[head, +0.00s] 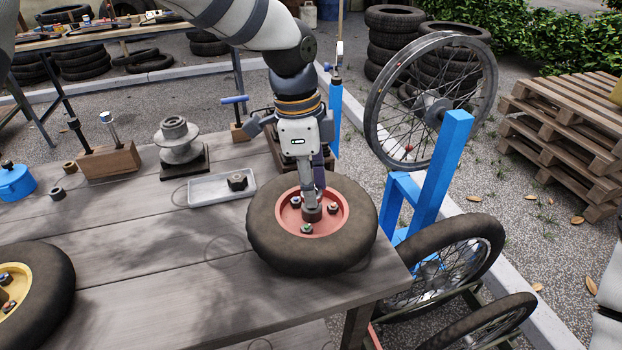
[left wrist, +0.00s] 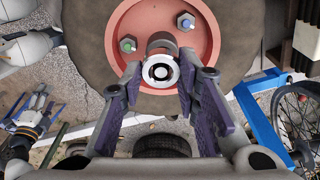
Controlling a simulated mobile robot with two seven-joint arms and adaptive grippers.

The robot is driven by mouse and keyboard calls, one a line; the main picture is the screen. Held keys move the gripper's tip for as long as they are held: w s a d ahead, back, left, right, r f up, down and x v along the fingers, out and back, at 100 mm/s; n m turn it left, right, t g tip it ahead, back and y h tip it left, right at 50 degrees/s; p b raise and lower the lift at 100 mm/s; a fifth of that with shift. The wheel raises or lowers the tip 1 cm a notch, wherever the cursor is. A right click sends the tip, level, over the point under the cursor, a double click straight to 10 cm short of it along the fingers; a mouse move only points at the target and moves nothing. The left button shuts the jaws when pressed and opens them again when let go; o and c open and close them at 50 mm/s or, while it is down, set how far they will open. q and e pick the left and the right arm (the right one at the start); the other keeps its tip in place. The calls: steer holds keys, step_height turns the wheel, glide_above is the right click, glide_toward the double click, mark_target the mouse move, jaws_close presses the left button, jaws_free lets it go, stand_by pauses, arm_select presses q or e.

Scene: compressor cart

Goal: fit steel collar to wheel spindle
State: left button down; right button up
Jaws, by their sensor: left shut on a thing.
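My left gripper (head: 312,203) points down at the hub of a wheel with a red rim (head: 337,218). Its fingers are shut on the steel collar (left wrist: 160,72), a bright ring that shows between the fingertips in the left wrist view. A short dark cylinder, the wheel spindle (left wrist: 161,41), shows right behind the collar. I cannot tell whether the collar is around the spindle or just at its end. In the head view the fingers hide most of this. My right gripper (left wrist: 38,100) appears small at the left of the wrist view, its opening unclear.
The wheel lies flat near the table's right end. Nuts (head: 307,229) stand around its hub. A pale tray with a dark nut (head: 237,181) lies to its left. A blue stand (head: 430,185) rises right of the table. A yellow-rimmed wheel (head: 45,300) lies front left.

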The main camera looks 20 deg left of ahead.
arm_select(q)
steer(key=shift+f, duration=0.9)
steer(key=c, duration=0.7)
jaws_free()
steer(key=shift+c, duration=0.2)
step_height(320, 180, up, 7)
steer(key=shift+a, duration=0.4)
step_height(320, 180, up, 12)
steer(key=a, duration=0.1)
steer(key=shift+a, duration=0.25)
